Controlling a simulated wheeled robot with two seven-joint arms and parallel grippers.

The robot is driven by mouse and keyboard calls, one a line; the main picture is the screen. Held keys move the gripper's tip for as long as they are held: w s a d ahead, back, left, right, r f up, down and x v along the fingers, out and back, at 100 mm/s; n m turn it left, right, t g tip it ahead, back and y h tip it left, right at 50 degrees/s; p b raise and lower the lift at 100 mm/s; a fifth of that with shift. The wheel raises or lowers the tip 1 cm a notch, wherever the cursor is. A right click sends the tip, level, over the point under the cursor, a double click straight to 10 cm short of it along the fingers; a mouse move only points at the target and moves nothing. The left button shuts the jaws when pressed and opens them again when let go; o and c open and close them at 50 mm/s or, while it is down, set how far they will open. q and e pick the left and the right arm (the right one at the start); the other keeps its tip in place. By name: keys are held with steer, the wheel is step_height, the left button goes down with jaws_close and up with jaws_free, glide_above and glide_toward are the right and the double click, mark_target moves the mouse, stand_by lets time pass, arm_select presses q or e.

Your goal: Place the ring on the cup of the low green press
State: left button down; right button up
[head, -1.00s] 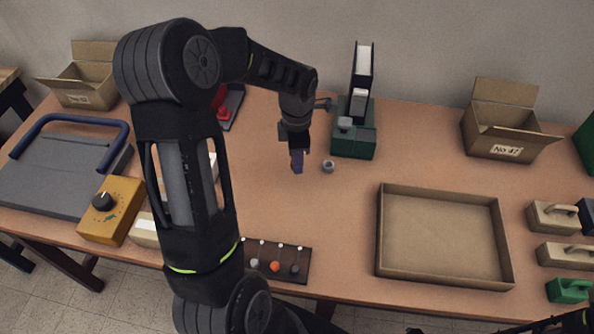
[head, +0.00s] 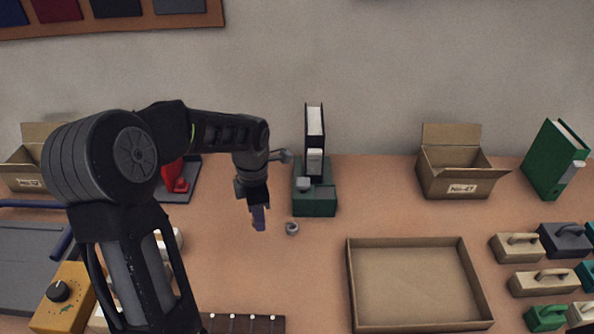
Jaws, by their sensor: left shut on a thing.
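The low green press (head: 315,203) stands at the back middle of the table, with a grey cup-like part (head: 303,184) low on its front left and a lever at its left. A small grey ring-shaped piece (head: 292,228) with a dark centre lies on the table just in front of the press. My left gripper (head: 258,222) points down to the left of that piece, apart from it. It is shut on a small blue-violet piece; I cannot tell what that piece is. My right gripper is out of view.
A red tool (head: 176,176) stands behind my left arm. Bare table lies between press and tray.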

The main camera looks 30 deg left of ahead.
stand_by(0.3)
arm_select(q)
steer(key=m, duration=0.3)
steer(key=shift+a+m, duration=0.1)
steer(key=shift+m, duration=0.3)
steer(key=m, duration=0.4)
steer(key=shift+w+r, duration=0.2)
steer(key=shift+r, duration=0.1)
steer(key=w+d+m, duration=0.4)
steer(key=d+m, duration=0.5)
steer(key=w+d+r+m, duration=0.1)
steer(key=w+d+m, duration=0.2)
steer(key=d+m, duration=0.6)
steer(key=shift+w+r+m, duration=0.15)
steer(key=shift+w+m, duration=0.25)
steer(key=shift+m, duration=0.1)
